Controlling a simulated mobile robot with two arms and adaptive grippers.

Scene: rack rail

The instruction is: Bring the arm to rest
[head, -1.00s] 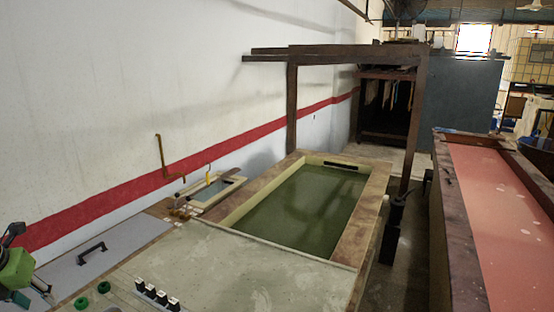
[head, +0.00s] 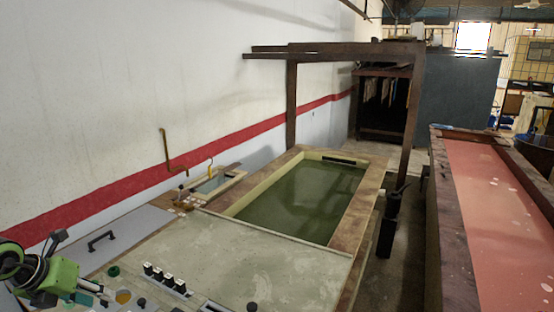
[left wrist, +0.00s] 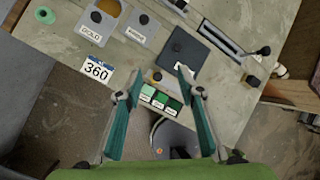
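My left arm (head: 62,276), green with dark joints, reaches in at the lower left of the head view, over the near end of the bench. My left gripper (left wrist: 160,86) shows in the left wrist view with its two teal fingers spread apart and nothing between them. It points down at the bench's edge, above a row of small green blocks (left wrist: 160,99). In the head view the gripper (head: 95,291) is small and partly cut off by the arm. My right gripper is in neither view.
The bench (head: 270,260) holds several black-and-white blocks (head: 165,278) and a grey panel with a black handle (head: 101,240). In the wrist view lie a dark square plate (left wrist: 187,50), a "GOLD" holder (left wrist: 97,22) and a "360" label (left wrist: 97,70). A green-filled basin (head: 300,203) lies beyond.

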